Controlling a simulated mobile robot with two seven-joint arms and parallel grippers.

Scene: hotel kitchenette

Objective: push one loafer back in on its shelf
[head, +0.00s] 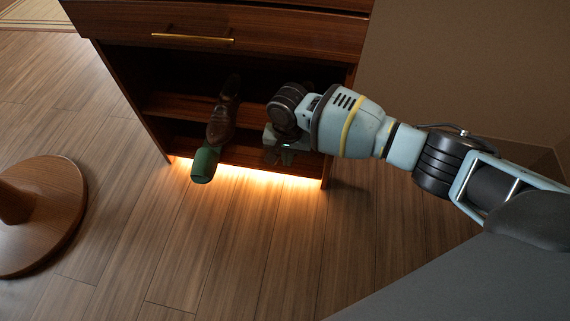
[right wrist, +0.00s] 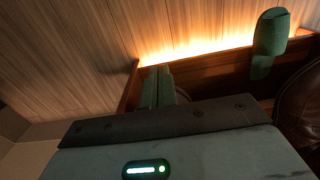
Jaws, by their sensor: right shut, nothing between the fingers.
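A brown loafer (head: 222,118) sits in the open shelf part of the cabinet, its near end reaching out at the shelf's front. Its brown leather also shows at the right edge of the right wrist view (right wrist: 302,108). A green, rounded, shoe-like thing (head: 204,165) sticks out lower down, past the cabinet's front; it shows in the right wrist view too (right wrist: 270,45). I cannot tell its full shape. My right gripper (head: 277,150) is shut and empty, at the cabinet front, to the right of both and apart from them. My left gripper is out of view.
The dark wood cabinet (head: 270,28) has a drawer with a brass handle (head: 193,38) above the shelves. A light strip glows under it. A round wooden base (head: 45,215) stands on the floor at left. The floor in front is clear.

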